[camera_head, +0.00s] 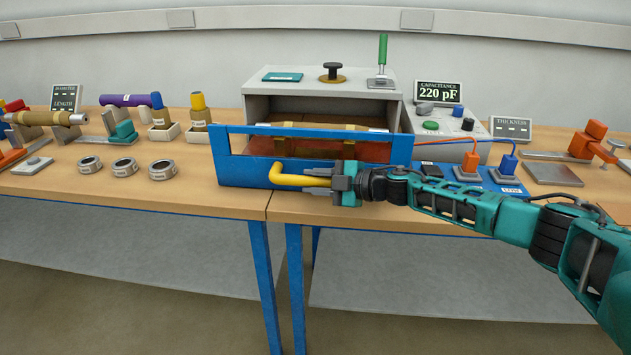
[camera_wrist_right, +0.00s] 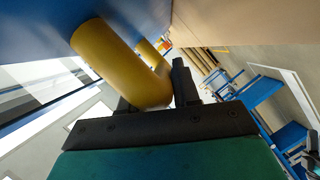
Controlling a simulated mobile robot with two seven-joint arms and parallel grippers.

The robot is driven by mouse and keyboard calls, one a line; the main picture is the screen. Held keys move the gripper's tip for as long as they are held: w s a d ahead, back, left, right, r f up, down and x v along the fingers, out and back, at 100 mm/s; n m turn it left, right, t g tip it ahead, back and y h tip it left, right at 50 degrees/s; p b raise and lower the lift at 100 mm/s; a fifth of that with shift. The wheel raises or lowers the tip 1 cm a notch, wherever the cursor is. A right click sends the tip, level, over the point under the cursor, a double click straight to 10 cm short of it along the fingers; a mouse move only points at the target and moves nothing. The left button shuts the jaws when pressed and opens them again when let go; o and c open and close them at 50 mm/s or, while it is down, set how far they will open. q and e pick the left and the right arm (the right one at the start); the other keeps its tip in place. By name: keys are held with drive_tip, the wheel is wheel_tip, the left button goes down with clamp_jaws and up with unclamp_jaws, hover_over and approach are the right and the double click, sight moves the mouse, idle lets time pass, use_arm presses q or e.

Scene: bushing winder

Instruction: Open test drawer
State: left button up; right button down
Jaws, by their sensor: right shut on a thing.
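The test drawer (camera_head: 232,171) has a blue frame front and stands pulled out in front of a grey cabinet (camera_head: 300,79). A brown rod on cradles (camera_head: 325,141) lies inside it. The yellow handle (camera_head: 290,179) sits low on the drawer's front; it also shows large in the right wrist view (camera_wrist_right: 115,60). My right gripper (camera_head: 338,184) comes in from the right and is shut on the right end of the handle. In the wrist view its fingers (camera_wrist_right: 152,92) stand on either side of the yellow bar. My left gripper is out of view.
A capacitance meter (camera_head: 438,93) reading 220 pF stands right of the cabinet, with orange and blue plugs (camera_head: 468,166) in front. Several metal rings (camera_head: 124,167) and coloured cylinders (camera_head: 199,109) stand on the left. Floor space before the table is clear.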

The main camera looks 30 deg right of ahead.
drive_tip(key=c, duration=0.9)
unclamp_jaws()
drive_tip(key=v, duration=1.3)
drive_tip(key=shift+b, duration=0.4)
